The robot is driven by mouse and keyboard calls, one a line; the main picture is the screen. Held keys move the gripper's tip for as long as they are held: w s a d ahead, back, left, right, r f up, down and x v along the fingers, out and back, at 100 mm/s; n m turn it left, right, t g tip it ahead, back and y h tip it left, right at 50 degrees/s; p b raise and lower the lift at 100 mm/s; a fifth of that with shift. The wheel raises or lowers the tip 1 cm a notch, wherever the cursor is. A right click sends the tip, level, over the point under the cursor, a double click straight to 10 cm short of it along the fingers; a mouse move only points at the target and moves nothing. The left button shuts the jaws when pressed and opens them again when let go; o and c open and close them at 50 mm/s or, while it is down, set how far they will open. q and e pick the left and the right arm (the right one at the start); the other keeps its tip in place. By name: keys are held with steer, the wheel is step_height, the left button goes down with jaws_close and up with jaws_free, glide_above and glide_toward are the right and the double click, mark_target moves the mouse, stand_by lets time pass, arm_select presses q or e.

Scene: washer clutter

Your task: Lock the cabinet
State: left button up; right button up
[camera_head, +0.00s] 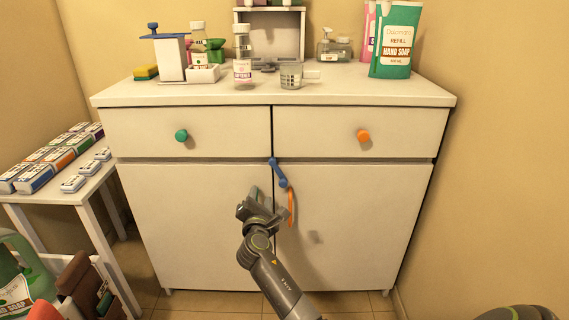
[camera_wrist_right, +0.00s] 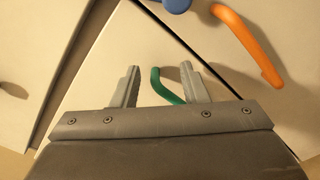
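The white cabinet (camera_head: 200,225) has two lower doors that both look shut. A blue latch (camera_head: 278,173) sits at the top of the seam between them, slanting down to the right; its end also shows in the wrist view (camera_wrist_right: 177,4). The left door has a green handle (camera_wrist_right: 165,88), the right door an orange handle (camera_head: 291,207). My right gripper (camera_head: 254,201) is in front of the left door, below the latch. In the wrist view its fingers (camera_wrist_right: 157,87) are spread, with the green handle appearing between them; contact is unclear. My left gripper is out of view.
Two drawers with green (camera_head: 182,135) and orange (camera_head: 363,135) knobs are above the doors. Bottles, a cup and a soap refill pouch (camera_head: 397,40) stand on the cabinet top (camera_head: 340,90). A small table (camera_head: 90,190) with boxes is at the left. Floor space before the cabinet is narrow.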

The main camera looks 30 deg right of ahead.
steer(key=shift+p+v, duration=0.8)
steer(key=shift+v, duration=1.6)
